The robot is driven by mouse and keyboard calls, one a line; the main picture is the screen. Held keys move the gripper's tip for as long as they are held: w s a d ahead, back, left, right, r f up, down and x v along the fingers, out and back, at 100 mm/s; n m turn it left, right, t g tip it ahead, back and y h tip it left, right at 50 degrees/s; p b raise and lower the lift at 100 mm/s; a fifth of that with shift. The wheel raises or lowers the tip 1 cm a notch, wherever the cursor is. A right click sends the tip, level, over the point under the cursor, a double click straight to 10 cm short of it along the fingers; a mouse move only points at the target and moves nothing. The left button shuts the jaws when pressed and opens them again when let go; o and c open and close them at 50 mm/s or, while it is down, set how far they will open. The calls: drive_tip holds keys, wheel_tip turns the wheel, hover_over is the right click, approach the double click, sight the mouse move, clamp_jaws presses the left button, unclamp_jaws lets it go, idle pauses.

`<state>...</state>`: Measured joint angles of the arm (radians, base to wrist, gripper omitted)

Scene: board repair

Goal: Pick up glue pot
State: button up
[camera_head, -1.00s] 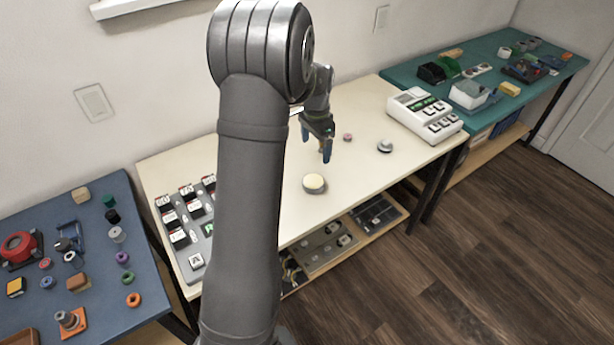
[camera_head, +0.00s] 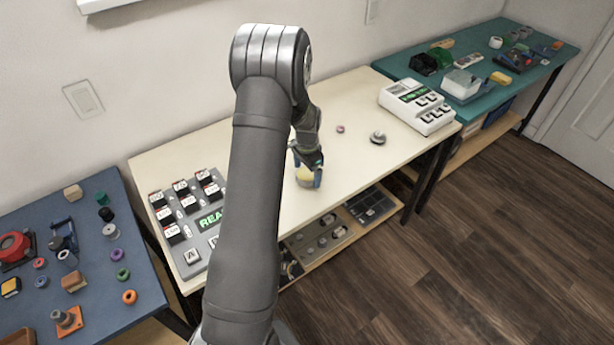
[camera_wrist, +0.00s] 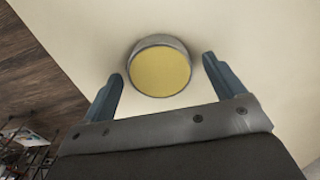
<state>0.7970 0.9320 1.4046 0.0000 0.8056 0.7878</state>
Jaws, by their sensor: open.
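A round pot with a pale yellow top and a grey rim, which looks like the glue pot (camera_wrist: 160,70), stands on the cream table. It also shows in the head view (camera_head: 304,175), partly hidden by my gripper. My gripper (camera_wrist: 160,70) is open, with one blue-grey finger towards each side of the pot. The fingertips are level with the pot in the wrist picture and a gap shows on both sides. In the head view my gripper (camera_head: 305,172) is low over the pot; whether it touches the pot I cannot tell.
The cream table (camera_head: 350,105) also holds a keypad panel (camera_head: 190,215), a small pink item (camera_head: 340,129), a grey round item (camera_head: 378,138) and a white device with keys (camera_head: 417,106). A blue table (camera_head: 95,270) at left and a teal table (camera_head: 500,90) at right hold various parts.

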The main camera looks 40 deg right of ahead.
drive_tip(key=shift+f, duration=0.3)
drive_tip(key=c, duration=1.2)
drive_tip(key=shift+r, duration=0.15)
